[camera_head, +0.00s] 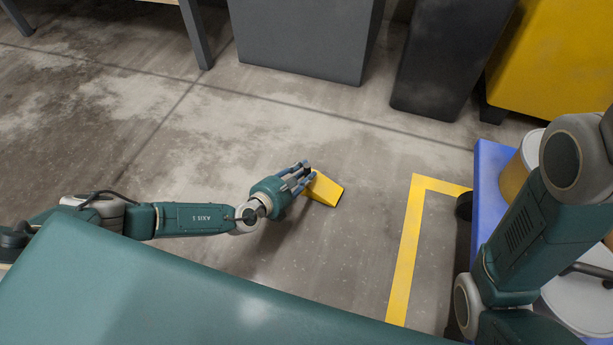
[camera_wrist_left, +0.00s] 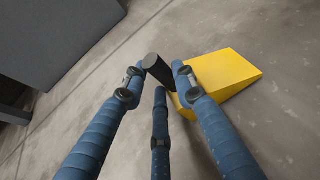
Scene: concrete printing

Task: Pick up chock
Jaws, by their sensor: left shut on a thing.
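The chock (camera_head: 325,190) is a yellow wedge with a dark cylindrical handle, low at the concrete floor in the middle of the head view. It also shows in the left wrist view (camera_wrist_left: 225,75), with its black handle (camera_wrist_left: 159,70) between my fingers. My left gripper (camera_head: 306,174) reaches in from the left and is shut on the chock by its handle; the blue fingers (camera_wrist_left: 164,76) close around it. Whether the chock touches the floor I cannot tell. My right arm shows at the right, but its gripper is out of view.
A yellow line (camera_head: 407,250) marks the floor right of the chock. Beyond it stands a blue cart (camera_head: 490,165) carrying buckets (camera_head: 513,178). Dark grey bins (camera_head: 305,35) and a yellow container (camera_head: 560,60) stand at the back. The floor around the chock is clear.

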